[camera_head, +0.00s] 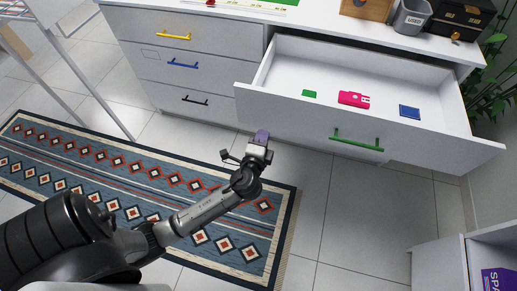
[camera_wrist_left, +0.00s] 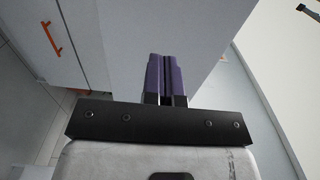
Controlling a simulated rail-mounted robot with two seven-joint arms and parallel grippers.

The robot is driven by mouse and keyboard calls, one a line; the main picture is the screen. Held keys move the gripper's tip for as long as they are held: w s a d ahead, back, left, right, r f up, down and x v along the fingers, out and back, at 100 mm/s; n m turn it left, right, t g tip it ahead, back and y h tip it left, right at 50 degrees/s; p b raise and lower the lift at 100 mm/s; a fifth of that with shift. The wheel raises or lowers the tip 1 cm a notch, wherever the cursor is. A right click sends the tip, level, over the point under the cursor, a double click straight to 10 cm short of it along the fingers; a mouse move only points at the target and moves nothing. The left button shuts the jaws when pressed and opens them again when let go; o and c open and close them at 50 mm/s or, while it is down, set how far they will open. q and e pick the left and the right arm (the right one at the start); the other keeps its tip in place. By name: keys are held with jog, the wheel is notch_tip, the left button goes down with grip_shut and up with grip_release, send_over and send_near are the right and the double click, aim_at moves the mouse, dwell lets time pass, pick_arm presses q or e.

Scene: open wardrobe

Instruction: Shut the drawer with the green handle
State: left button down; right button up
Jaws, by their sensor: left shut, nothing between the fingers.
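The drawer with the green handle (camera_head: 357,142) is pulled well out of the white dresser at the right. Its white front panel (camera_head: 430,148) faces me, and its inside shows from above. My left gripper (camera_head: 262,136) is just in front of the drawer front's lower left corner, left of the green handle. Its purple fingers are shut together with nothing between them, as the left wrist view (camera_wrist_left: 166,75) also shows. I cannot tell whether the fingertips touch the panel. My right gripper is not in view.
The drawer holds a green piece (camera_head: 309,93), a pink item (camera_head: 353,99) and a blue square (camera_head: 409,111). Shut drawers with yellow (camera_head: 174,36), blue (camera_head: 183,64) and black (camera_head: 194,100) handles are at the left. A white shelf unit (camera_head: 437,267) stands at lower right.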

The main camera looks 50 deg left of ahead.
aim_at(270, 116)
pick_arm(q)
jog(key=b+x, duration=0.1)
jog(key=x, duration=0.4)
jog(key=shift+w+a+f+b, duration=0.1)
jog(key=shift+w+b, duration=0.1)
jog(key=shift+b, duration=0.1)
jog(key=shift+w+a, duration=0.25)
jog(key=shift+w, duration=0.05)
